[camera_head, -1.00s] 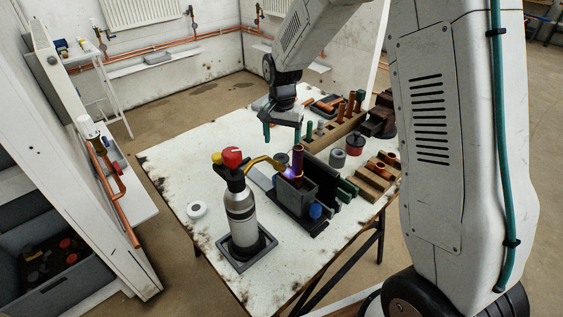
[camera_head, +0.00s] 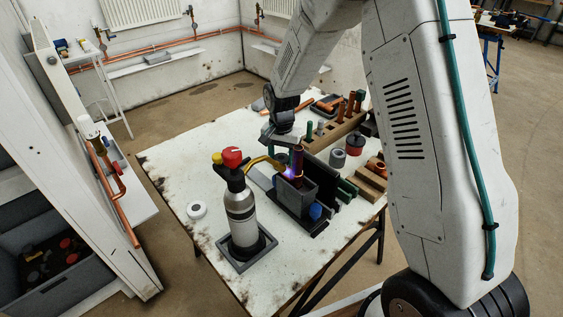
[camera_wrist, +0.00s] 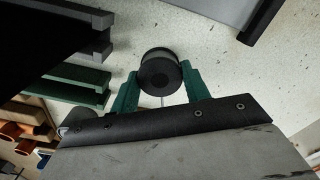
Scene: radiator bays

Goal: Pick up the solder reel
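A dark round spool (camera_wrist: 160,74), which appears to be the solder reel, stands on the pale worktop in the wrist view, with a thin light line below it. My gripper's two green fingers (camera_wrist: 160,82) flank it, one on each side. The gripper looks open; I cannot tell whether either finger touches the reel. In the head view my gripper (camera_head: 277,140) is low over the workbench, behind the copper pipe held in the dark fixture. I cannot make out the reel there.
A torch bottle (camera_head: 240,210) stands in front, its flame at the copper pipe (camera_head: 297,158). A grey cylinder (camera_head: 337,158), a red-topped tin (camera_head: 355,143) and a wooden pipe rack (camera_head: 345,128) stand to the right. A white roll (camera_head: 197,210) lies at the left, with bare worktop around it.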

